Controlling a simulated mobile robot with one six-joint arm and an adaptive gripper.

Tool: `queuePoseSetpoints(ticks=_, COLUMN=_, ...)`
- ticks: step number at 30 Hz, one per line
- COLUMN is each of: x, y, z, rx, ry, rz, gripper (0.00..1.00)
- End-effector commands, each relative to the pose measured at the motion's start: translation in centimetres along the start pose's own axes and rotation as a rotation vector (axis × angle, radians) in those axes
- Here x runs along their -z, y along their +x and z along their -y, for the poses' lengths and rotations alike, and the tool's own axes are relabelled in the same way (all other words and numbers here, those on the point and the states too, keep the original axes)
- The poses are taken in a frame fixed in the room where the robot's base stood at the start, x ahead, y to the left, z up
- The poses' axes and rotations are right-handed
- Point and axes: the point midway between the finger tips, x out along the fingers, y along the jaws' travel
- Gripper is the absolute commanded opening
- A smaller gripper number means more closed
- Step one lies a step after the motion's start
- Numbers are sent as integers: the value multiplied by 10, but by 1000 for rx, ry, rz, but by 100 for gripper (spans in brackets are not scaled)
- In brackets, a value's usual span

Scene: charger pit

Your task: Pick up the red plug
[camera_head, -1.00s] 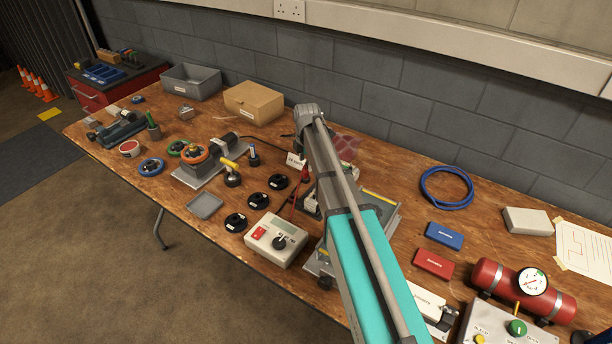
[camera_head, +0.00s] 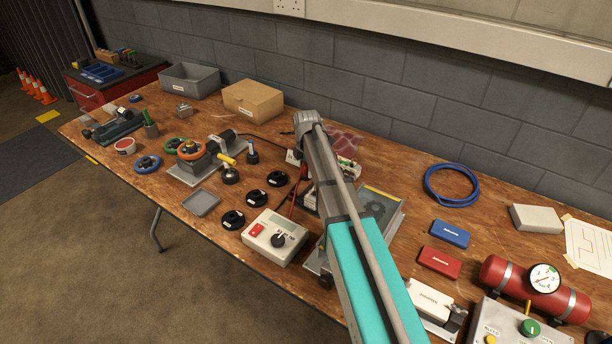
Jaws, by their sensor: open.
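My arm reaches up the middle of the view over the table, and its grey wrist joint (camera_head: 307,122) stands in front of the back part of the table. My gripper is not visible; it seems hidden behind my own arm. I cannot make out the red plug for sure. Thin red leads (camera_head: 294,199) run just left of my arm, above the grey meter box (camera_head: 276,238). A translucent pinkish thing (camera_head: 346,140) lies behind my wrist, too unclear to name. A small white part with green on it (camera_head: 347,164) shows right of my arm.
The wooden table (camera_head: 390,157) is crowded. Black round discs (camera_head: 277,179) lie left of my arm; a grey plate with a gear (camera_head: 379,207) lies right. A blue coil (camera_head: 452,185), blue and red boxes (camera_head: 438,262) and a red cylinder (camera_head: 520,283) fill the right. A cardboard box (camera_head: 253,101) stands behind.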

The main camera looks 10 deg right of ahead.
Motion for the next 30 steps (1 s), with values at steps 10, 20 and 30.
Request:
queuePoseSetpoints(ticks=10, x=0, y=3, z=0, rx=0, ry=0, rz=0, gripper=72)
queuePoseSetpoints(ticks=20, x=0, y=3, z=0, rx=0, ry=0, rz=0, gripper=72)
queuePoseSetpoints(ticks=30, x=0, y=3, z=0, rx=0, ry=0, rz=0, gripper=13)
